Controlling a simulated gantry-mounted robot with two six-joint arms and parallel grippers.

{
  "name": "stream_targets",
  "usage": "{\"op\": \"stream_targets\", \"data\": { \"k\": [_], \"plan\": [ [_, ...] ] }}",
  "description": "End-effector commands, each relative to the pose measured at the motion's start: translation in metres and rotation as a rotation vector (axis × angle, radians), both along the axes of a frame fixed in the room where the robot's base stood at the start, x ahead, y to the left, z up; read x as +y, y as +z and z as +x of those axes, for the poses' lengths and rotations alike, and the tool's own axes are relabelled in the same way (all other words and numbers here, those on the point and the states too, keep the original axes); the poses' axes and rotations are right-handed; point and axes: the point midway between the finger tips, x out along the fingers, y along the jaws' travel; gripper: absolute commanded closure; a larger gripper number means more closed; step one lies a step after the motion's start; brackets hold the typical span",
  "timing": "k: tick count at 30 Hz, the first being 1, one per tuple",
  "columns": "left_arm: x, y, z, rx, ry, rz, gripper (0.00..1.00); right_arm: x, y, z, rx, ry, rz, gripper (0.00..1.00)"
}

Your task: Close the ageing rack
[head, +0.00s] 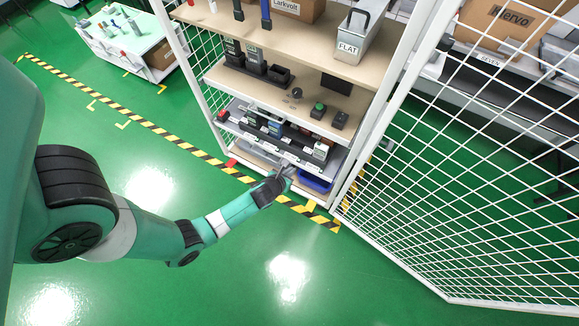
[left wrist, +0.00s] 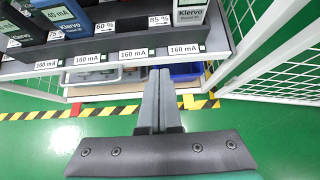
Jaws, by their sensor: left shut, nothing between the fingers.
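The ageing rack (head: 292,76) is a white frame with mesh sides and several shelves. Its lower grey shelf (head: 335,160) carries handheld testers in a row, with mA labels on its front edge. In the left wrist view, this shelf (left wrist: 222,40) spans the top, with testers (left wrist: 188,12) standing on it. I cannot tell for sure whether it sticks out past the shelves above. My left gripper (head: 284,172) is shut and empty at the shelf's front, near its middle; its fingertips (left wrist: 159,72) point at the front edge. Contact cannot be told. My right gripper is not in view.
A large white mesh panel (head: 510,306) stands out from the rack's right side. Yellow-black floor tape (head: 160,125) runs along the front. The green floor before the rack is clear.

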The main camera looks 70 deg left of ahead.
Motion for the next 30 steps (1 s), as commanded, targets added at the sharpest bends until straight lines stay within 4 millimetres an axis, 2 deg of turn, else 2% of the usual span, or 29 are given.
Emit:
{"op": "stream_targets", "data": {
  "k": [1, 8, 12, 16, 30],
  "plan": [
    [0.007, -0.016, 0.007, -0.003, 0.003, 0.0, 1.0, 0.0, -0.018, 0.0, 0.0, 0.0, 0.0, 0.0],
    [0.032, -0.05, 0.034, -0.003, 0.003, 0.0, 1.0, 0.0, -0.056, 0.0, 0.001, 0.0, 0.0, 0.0],
    [0.048, -0.044, 0.051, -0.003, 0.002, 0.001, 1.0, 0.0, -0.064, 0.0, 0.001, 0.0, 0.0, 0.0],
    [0.055, -0.041, 0.059, -0.001, 0.002, 0.002, 1.0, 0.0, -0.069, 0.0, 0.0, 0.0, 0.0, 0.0],
    [0.056, -0.038, 0.06, 0.0, 0.001, 0.0, 1.0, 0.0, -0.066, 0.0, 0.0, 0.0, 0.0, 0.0]
  ]
}}
